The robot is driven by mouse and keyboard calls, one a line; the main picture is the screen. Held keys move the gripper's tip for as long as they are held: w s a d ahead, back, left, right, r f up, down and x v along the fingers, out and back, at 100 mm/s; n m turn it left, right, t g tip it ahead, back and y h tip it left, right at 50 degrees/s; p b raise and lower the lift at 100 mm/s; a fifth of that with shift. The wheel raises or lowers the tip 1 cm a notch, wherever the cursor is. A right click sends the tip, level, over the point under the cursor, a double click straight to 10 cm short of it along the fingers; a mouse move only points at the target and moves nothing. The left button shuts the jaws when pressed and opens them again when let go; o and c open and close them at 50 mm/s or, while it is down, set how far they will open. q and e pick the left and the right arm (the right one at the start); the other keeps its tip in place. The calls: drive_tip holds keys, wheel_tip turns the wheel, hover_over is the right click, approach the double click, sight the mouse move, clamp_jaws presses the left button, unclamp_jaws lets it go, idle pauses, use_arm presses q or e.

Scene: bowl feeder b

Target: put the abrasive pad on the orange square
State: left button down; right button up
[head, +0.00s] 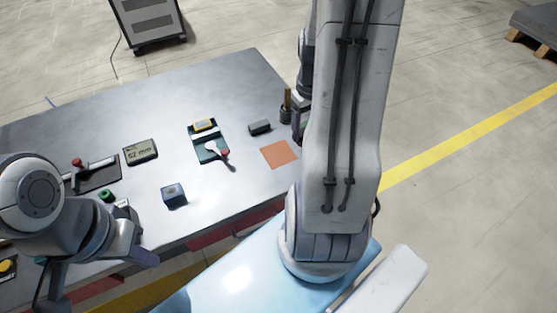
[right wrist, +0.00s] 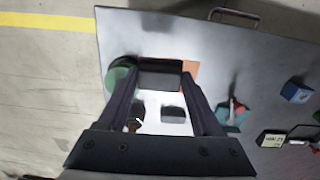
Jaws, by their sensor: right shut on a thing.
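A dark rectangular block, which looks like the abrasive pad (right wrist: 160,73), is between the fingertips of my right gripper (right wrist: 162,80) in the right wrist view. The gripper is shut on it. In the head view my right arm hides most of this gripper and the pad. The orange square (head: 279,153) lies flat and bare near the table's right edge. Part of the orange square (right wrist: 190,68) shows beside the pad in the right wrist view, partly covered by the pad and finger. My left gripper (head: 100,268) is open and empty at the table's front left.
A dark pot with a brush (head: 286,112) stands behind the square.

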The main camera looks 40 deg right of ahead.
drive_tip(key=w+a+f, duration=0.1)
drive_tip(key=w+f, duration=0.1)
drive_tip(key=w+a+f, duration=0.1)
drive_tip(key=w+f, duration=0.1)
drive_tip(key=w+a+f, duration=0.1)
drive_tip(key=w+f, duration=0.1)
drive_tip(key=shift+a+p, duration=0.1)
drive_tip(key=shift+p, duration=0.25)
drive_tip(key=shift+w+a+f, duration=0.2)
drive_tip(key=shift+w+f, duration=0.15)
drive_tip(key=shift+w, duration=0.1)
wheel_tip(320, 180, down, 4)
drive_tip(key=shift+r, duration=0.1)
drive_tip(key=shift+f, duration=0.2)
drive_tip(key=o, duration=1.3)
